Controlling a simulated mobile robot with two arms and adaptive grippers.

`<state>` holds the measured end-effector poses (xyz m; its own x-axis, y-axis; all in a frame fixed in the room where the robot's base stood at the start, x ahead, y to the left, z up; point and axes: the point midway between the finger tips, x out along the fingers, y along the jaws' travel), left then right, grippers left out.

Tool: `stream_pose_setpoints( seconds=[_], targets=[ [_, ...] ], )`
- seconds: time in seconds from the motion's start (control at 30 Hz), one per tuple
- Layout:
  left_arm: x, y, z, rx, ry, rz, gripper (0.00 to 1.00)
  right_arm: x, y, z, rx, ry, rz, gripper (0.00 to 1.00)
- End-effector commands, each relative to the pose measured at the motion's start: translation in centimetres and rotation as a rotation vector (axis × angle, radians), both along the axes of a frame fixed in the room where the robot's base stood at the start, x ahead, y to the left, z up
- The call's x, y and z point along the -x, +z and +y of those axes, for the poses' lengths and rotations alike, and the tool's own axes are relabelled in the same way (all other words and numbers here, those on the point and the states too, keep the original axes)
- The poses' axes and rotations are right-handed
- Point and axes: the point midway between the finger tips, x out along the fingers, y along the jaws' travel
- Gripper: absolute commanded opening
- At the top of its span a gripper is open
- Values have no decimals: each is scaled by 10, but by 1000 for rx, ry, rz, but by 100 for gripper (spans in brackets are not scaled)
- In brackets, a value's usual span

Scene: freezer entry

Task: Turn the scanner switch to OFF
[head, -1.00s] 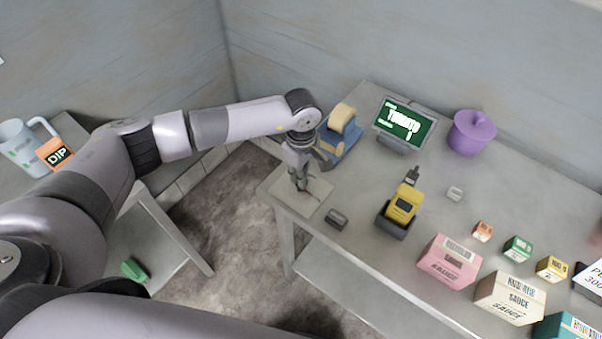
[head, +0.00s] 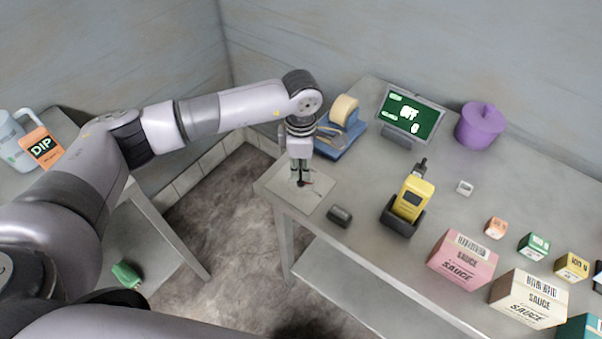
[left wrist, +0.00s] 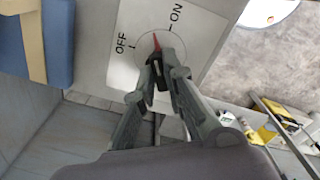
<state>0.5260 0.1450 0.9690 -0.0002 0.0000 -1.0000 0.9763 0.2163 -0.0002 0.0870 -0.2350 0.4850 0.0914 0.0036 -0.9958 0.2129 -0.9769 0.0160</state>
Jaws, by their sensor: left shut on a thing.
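The switch plate (head: 313,199) lies flat at the table's near left corner. In the left wrist view the plate (left wrist: 208,34) carries the printed words OFF and ON, each with a tick. The dark switch knob (left wrist: 156,60) has a red pointer, which points between the two ticks in this view. My left gripper (head: 301,181) reaches down over the plate. In the left wrist view its fingers (left wrist: 160,68) are shut on the knob and partly hide it. My right gripper is not in view.
A yellow scanner (head: 413,197) sits in a dark holder right of the plate, with a small dark block (head: 340,216) between. A tape dispenser (head: 340,138) stands close behind my gripper. A purple pot (head: 481,125) and several boxes are farther right.

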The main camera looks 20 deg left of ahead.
Motion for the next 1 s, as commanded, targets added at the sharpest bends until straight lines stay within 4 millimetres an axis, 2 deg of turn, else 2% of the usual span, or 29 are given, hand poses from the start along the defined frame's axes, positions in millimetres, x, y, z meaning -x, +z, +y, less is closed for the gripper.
stream_pose_setpoints(
  seconds=[0.03, 0.5, 1.0],
  targets=[
    [-1, -4, 1, -1, 45, -4, 0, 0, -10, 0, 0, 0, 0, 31],
    [-1, -3, 0, 0, 492, -3, 0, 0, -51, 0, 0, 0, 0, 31],
    [-1, -1, 0, 0, 889, -2, 0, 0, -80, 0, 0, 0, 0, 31]
  ],
)
